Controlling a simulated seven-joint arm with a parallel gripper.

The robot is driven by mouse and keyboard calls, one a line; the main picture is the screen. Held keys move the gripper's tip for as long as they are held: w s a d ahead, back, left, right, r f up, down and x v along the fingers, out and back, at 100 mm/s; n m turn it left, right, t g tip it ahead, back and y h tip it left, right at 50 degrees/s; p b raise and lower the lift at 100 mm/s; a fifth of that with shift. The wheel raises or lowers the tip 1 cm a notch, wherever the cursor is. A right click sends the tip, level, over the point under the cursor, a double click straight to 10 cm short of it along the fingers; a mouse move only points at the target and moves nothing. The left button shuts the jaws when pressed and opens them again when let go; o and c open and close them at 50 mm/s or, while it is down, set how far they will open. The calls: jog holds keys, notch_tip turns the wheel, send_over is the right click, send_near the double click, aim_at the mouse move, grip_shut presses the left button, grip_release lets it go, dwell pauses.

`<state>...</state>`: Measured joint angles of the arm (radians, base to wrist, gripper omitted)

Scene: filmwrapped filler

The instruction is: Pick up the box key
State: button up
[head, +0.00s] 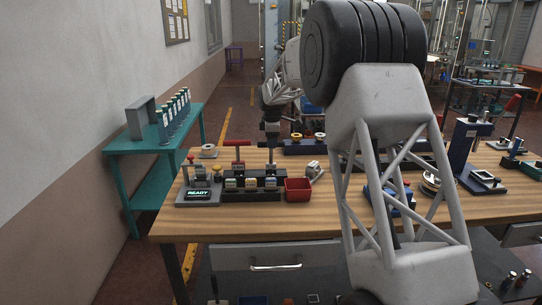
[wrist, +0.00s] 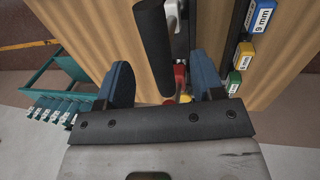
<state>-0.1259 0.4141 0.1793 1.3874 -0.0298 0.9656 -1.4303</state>
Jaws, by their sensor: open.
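My gripper (head: 272,127) is over the middle of the wooden table, above the dark rack with several labelled blocks. In the wrist view its two blue fingers (wrist: 166,88) are spread wide. A thick black bar (wrist: 154,45) lies near the camera, with its end between the fingers and a gap on both sides. It looks like the handle of the box key, though I cannot be sure. In the head view a dark upright stem (head: 272,157) stands under the gripper and rises from the rack (head: 250,196). The stem's lower end is hidden.
A red-handled tool (head: 237,143) stands left of the stem. A station with a READY display (head: 198,195) is at the left, and a red bin (head: 298,190) is right of the rack. My arm hides part of the table. The teal bench (head: 125,150) stands apart at left.

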send_over(271, 162)
jog(key=w, duration=0.1)
jog(key=shift+d+f, duration=0.1)
jog(key=shift+f, duration=2.2)
jog(key=shift+c, duration=0.3)
jog(key=c, duration=1.1)
